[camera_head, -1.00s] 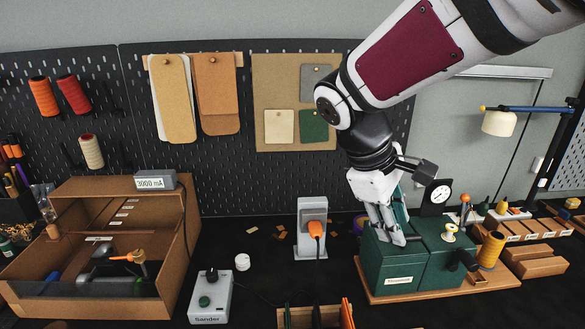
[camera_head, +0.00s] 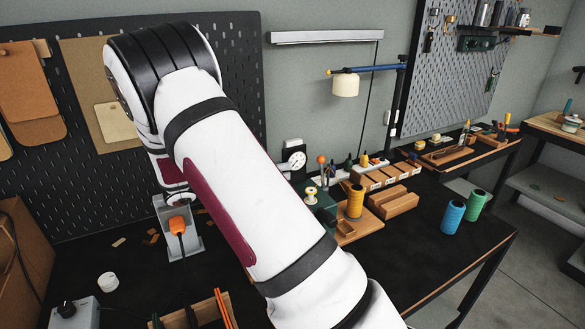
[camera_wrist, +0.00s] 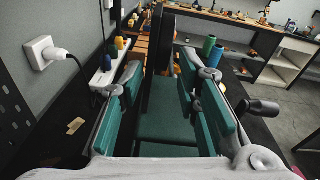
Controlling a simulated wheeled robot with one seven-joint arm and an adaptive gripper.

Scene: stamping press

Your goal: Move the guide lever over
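The green stamping press (camera_head: 319,190) stands on a wooden board, mostly hidden behind my arm in the head view. Its round white dial (camera_head: 297,161), an upright lever with an orange ball (camera_head: 321,160), a cream knob (camera_head: 311,193) and a black handle (camera_head: 326,215) show. I cannot tell which is the guide lever. In the wrist view, my gripper (camera_wrist: 168,76) is open, its fingers wide apart over the green press top (camera_wrist: 165,150). A black upright part (camera_wrist: 160,45) stands ahead between them. A black handle (camera_wrist: 262,107) sticks out at right. I see nothing gripped; contact is unclear.
A lamp (camera_head: 346,85) is behind. A wall plug (camera_wrist: 42,52) is at left in the wrist view. The black tabletop's front right is clear.

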